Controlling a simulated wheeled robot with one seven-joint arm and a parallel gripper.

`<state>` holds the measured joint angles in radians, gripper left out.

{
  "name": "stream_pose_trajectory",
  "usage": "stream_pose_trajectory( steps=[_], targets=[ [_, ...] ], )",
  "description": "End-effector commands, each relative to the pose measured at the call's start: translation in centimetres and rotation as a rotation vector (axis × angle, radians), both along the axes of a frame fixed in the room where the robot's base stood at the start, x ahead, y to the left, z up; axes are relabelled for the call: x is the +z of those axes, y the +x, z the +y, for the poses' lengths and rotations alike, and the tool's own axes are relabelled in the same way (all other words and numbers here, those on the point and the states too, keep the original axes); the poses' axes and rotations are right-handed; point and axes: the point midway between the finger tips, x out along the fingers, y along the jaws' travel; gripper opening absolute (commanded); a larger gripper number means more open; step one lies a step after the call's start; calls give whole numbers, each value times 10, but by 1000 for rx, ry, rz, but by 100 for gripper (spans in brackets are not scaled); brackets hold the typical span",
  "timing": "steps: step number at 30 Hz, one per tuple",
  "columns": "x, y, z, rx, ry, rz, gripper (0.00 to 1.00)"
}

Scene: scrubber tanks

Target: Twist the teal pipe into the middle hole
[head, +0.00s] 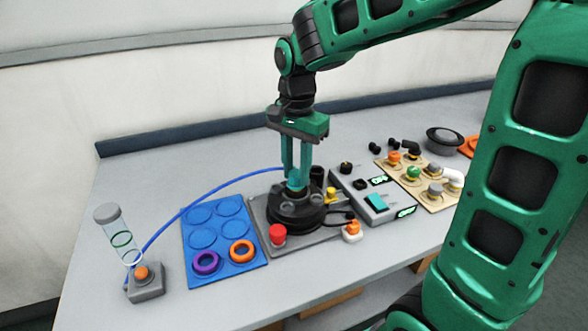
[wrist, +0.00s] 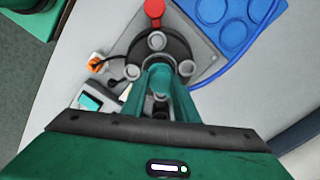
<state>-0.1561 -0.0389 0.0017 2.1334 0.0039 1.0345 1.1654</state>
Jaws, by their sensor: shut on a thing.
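The teal pipe (head: 295,187) stands about upright at the black round base (head: 285,216), over its middle; it also shows from above in the wrist view (wrist: 160,77). My gripper (head: 298,178) points straight down and is shut on the teal pipe. In the wrist view my gripper (wrist: 161,88) has one finger on each side of the pipe. The middle hole is hidden by the pipe and fingers, so I cannot tell how deep the pipe sits. Grey round ports (wrist: 157,41) surround it on the base.
A red knob (head: 278,233) sits at the base's front. A blue tray (head: 222,213) with purple (head: 206,262) and orange (head: 242,251) rings lies left. A grey control panel (head: 372,200) stands close right. A blue hose (head: 190,207) runs behind the tray to a clear tube (head: 121,238).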

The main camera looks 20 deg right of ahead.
Motion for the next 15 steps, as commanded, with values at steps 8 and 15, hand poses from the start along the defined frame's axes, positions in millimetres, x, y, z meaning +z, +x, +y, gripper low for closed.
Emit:
stream_pose_trajectory(
  steps=[8,15],
  targets=[
    [0,0,0,-54,0,0,0],
    [0,0,0,-156,0,0,0]
  ],
)
